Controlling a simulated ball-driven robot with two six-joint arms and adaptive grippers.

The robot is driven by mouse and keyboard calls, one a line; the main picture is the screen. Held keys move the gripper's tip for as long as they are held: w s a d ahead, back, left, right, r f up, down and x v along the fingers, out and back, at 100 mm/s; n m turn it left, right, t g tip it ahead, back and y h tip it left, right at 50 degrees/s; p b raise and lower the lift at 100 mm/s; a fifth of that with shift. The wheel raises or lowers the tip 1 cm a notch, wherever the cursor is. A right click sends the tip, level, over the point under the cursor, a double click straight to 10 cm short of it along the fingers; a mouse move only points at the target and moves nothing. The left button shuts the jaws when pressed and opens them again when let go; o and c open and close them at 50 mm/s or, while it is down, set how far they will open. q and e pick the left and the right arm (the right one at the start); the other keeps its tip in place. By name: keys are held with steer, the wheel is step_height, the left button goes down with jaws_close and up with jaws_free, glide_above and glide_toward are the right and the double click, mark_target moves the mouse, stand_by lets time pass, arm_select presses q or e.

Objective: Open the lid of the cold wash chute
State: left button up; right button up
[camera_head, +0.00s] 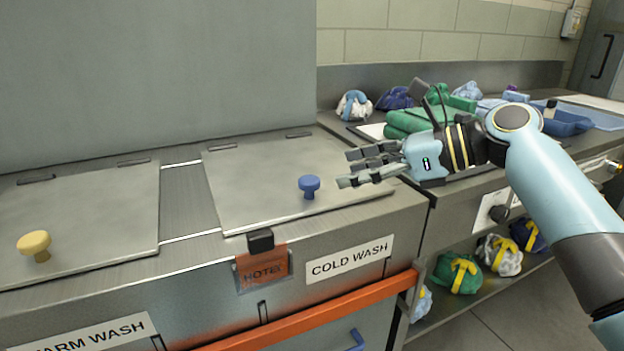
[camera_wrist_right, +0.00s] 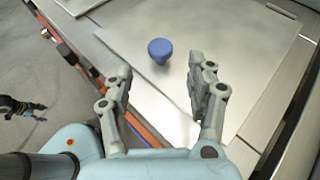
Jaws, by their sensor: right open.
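The cold wash chute lid (camera_head: 260,180) is a flat metal plate that lies shut on the counter, with a blue knob (camera_head: 309,186) near its front right. A white COLD WASH label (camera_head: 349,259) is on the front face below it. My right gripper (camera_head: 352,168) is open and empty, just right of the knob and apart from it. In the right wrist view the blue knob (camera_wrist_right: 160,50) stands beyond the two open fingertips (camera_wrist_right: 160,75), roughly midway between them, on the lid (camera_wrist_right: 225,40). My left gripper is not in the head view.
The warm wash lid (camera_head: 85,215) with a yellow knob (camera_head: 34,244) lies shut at left. A HOTEL tag (camera_head: 263,268) hangs at the front edge above an orange rail (camera_head: 320,313). Tied bundles and green folded cloth (camera_head: 410,122) lie on the right counter; several bags (camera_head: 458,273) sit below.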

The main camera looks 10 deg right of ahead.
mark_target(311, 179)
steer(key=b+x, duration=0.1)
steer(key=x, duration=0.6)
steer(key=shift+w+a+f, duration=0.2)
steer(key=shift+a, duration=0.1)
jaws_close()
